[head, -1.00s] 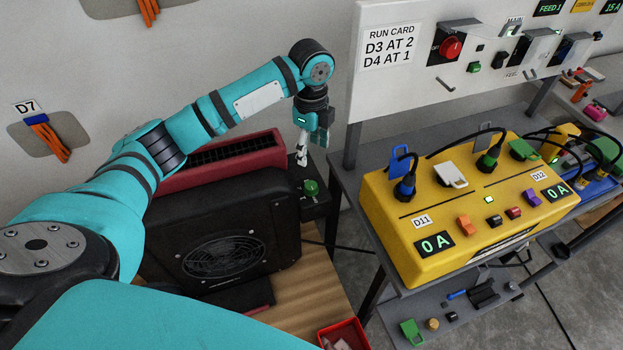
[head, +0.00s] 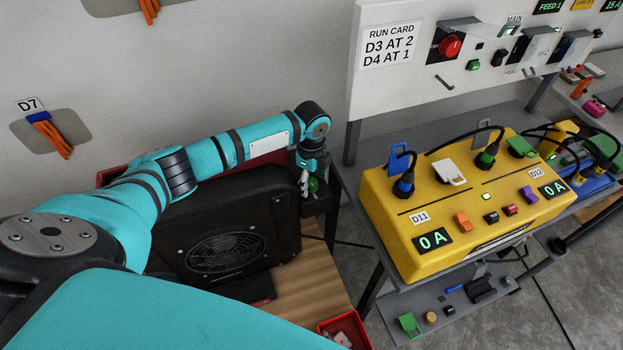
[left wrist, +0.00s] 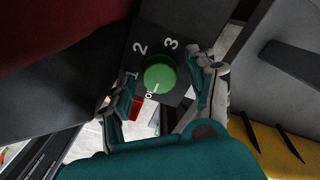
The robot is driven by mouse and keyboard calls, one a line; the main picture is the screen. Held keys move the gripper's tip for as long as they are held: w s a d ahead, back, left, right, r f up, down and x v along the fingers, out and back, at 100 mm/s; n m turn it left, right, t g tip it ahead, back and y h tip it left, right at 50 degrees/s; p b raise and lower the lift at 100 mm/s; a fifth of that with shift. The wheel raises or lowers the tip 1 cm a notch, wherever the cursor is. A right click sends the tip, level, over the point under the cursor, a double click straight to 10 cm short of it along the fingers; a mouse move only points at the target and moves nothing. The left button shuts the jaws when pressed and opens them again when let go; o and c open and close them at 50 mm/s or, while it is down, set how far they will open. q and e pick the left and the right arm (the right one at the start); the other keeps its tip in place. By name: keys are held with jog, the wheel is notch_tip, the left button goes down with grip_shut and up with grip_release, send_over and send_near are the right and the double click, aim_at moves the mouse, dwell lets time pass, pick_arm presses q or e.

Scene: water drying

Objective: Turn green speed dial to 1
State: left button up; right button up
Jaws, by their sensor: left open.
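The green speed dial (left wrist: 160,73) is a round knob on a dark panel (left wrist: 180,33) in the left wrist view. Marks 1, 2 and 3 run round it, and a further mark, probably 0, is at the bottom. Its white pointer line is toward that bottom mark. In the head view the dial (head: 313,185) is a small green spot partly behind the gripper. My left gripper (left wrist: 165,97) is open, with one finger on each side of the dial in the picture. I cannot tell whether the fingers touch it. My right gripper is not in view.
A black blower with a round fan grille (head: 222,252) stands beside the dial box on a wooden surface (head: 305,280). A yellow power box (head: 400,225) with cables is on the grey rack to the right. A red tray (head: 350,325) is at the bottom.

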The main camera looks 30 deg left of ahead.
pick_arm(q)
jog(key=c, duration=1.1)
jog(key=shift+c, duration=0.2)
jog(key=shift+m, duration=0.3)
jog(key=m, duration=0.5)
jog(key=shift+p, duration=0.4)
jog(key=m, duration=0.6)
jog(key=o, duration=1.1)
jog(key=shift+o, duration=0.2)
